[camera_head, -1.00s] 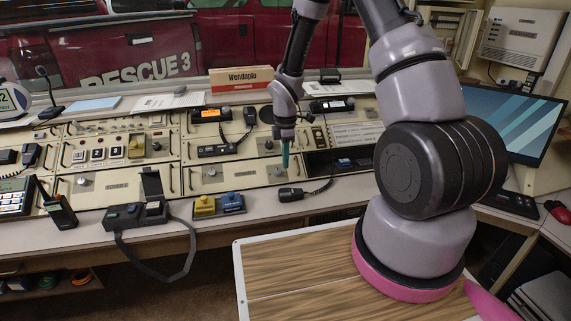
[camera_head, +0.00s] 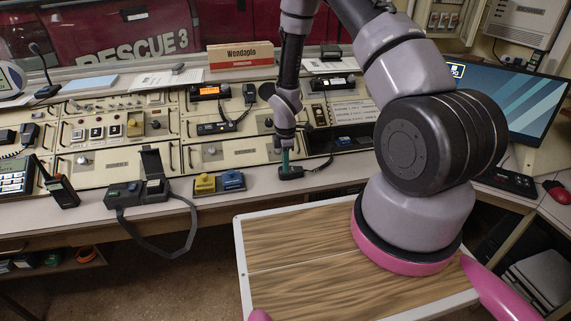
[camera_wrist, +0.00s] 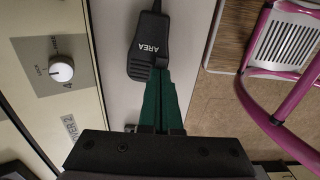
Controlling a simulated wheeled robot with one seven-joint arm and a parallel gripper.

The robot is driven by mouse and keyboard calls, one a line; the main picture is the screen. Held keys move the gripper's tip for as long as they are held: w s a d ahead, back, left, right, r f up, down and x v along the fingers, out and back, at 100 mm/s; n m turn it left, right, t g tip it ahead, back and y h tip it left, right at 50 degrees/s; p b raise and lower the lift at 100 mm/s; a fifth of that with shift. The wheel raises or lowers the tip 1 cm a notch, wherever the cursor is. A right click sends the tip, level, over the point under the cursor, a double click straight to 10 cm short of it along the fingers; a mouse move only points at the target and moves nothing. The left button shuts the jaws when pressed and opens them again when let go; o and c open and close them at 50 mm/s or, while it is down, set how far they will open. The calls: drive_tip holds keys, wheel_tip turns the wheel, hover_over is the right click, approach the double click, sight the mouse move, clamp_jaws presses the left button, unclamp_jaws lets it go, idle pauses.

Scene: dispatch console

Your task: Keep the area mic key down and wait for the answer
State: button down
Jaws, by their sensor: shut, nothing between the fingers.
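The area mic is a black hand microphone lettered "AREA". It lies on the pale desk edge below the console, in the head view (camera_head: 291,173) and the wrist view (camera_wrist: 150,45). Its cord runs up to the console. My gripper (camera_head: 285,165) points down over it with its green fingers together and nothing between them. In the wrist view the fingertips (camera_wrist: 161,72) are at the near right end of the mic's body. They hide the spot beneath them, so I cannot tell whether a key there is pressed.
A yellow and blue pedal-like unit (camera_head: 205,184) sits left of the mic. Further left are a black open-lidded box (camera_head: 125,196) with a hanging strap and a handheld radio (camera_head: 60,187). The monitor (camera_head: 515,100) at right has a small yellow-framed number, partly behind my arm.

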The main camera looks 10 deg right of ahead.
drive_tip(key=shift+f, duration=0.1)
drive_tip(key=shift+s+f, duration=0.25)
drive_tip(key=shift+f, duration=0.45)
drive_tip(key=shift+w, duration=0.1)
idle(1.7)
drive_tip(key=shift+r, duration=0.25)
wheel_tip(320, 180, up, 14)
drive_tip(key=shift+w+r, duration=0.15)
drive_tip(key=shift+w, duration=0.05)
